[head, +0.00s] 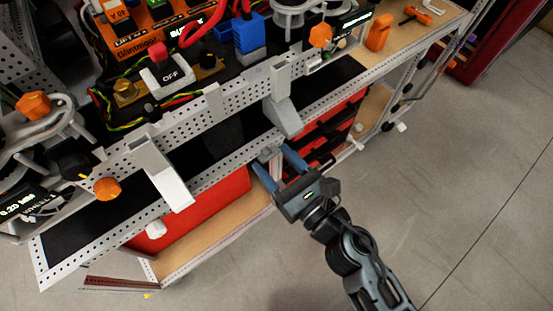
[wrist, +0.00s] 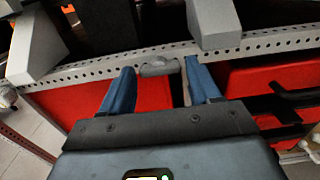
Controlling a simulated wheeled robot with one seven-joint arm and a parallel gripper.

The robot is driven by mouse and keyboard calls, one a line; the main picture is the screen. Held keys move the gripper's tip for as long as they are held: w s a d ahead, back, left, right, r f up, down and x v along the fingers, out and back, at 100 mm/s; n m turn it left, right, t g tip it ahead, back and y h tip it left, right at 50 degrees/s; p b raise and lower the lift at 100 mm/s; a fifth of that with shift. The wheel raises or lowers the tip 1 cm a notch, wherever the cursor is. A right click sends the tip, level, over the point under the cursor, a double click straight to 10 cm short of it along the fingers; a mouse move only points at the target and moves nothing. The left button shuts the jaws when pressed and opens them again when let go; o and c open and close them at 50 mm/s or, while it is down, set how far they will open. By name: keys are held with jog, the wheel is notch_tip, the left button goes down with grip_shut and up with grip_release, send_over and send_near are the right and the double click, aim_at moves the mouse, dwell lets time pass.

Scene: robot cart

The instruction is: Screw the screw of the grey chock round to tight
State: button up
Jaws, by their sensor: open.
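A small grey screw with a bar-like head (wrist: 158,67) sticks out from the front edge of the perforated rail. It also shows in the head view (head: 268,153). My gripper (wrist: 161,72) is open, with its two blue fingers on either side of the screw head. A gap shows at the left finger; the right fingertip is close to the head, and I cannot tell whether it touches. In the head view my gripper (head: 272,158) reaches up to the rail from the lower right. Which block is the grey chock is unclear; a light grey block (head: 283,112) stands nearby on the rail.
Another light grey block (head: 163,175) hangs over the rail (head: 215,175) at left. Below are a red bin (head: 215,205) and dark-handled red drawers (head: 335,130). Electrical gear with a red-buttoned switch box (head: 165,72) stands behind. The floor at right (head: 460,170) is clear.

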jog(key=shift+w+a, duration=0.1)
jog(key=shift+w, duration=0.05)
jog(key=shift+c, duration=0.3)
jog(key=c, duration=0.7)
